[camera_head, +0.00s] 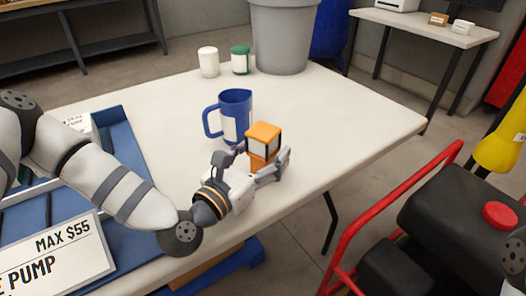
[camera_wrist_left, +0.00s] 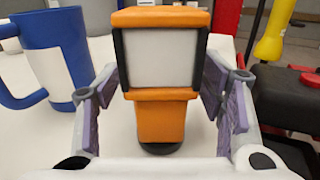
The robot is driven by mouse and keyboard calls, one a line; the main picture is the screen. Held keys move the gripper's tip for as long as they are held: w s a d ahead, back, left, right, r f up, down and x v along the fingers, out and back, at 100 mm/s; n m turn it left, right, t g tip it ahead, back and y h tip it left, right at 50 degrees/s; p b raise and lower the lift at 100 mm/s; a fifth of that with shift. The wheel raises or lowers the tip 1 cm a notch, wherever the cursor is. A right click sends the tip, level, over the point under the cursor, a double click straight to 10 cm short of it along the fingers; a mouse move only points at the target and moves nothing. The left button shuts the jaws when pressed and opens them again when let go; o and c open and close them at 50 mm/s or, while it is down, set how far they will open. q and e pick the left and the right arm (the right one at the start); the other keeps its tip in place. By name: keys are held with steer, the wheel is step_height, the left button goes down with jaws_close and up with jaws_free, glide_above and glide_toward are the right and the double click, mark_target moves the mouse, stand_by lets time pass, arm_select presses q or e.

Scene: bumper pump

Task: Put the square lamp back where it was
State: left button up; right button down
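The square lamp (camera_head: 264,135) is orange with pale panels and a dark frame. It stands upright on the white table near its right front edge, to the right of a blue mug. It also fills the middle of the left wrist view (camera_wrist_left: 165,60), with its narrower orange lower part and dark foot below. My left gripper (camera_head: 264,166) is open, with one finger on each side of the lamp. The left wrist view shows gaps between the finger pads and the orange lower part. My right gripper is out of view.
The blue mug (camera_head: 235,118) stands close beside the left gripper. A white jar (camera_head: 208,62), a green-lidded jar (camera_head: 240,60) and a grey bin (camera_head: 283,40) are at the back. A blue tray (camera_head: 125,150) lies at left under my arm. The table's right side is clear.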

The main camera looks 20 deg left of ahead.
arm_select(q)
steer(key=shift+r, duration=0.15)
steer(key=shift+s+a, duration=0.1)
steer(key=shift+s, duration=0.2)
steer(key=v, duration=1.1)
steer(key=shift+s+r, duration=0.1)
steer(key=shift+s, duration=0.15)
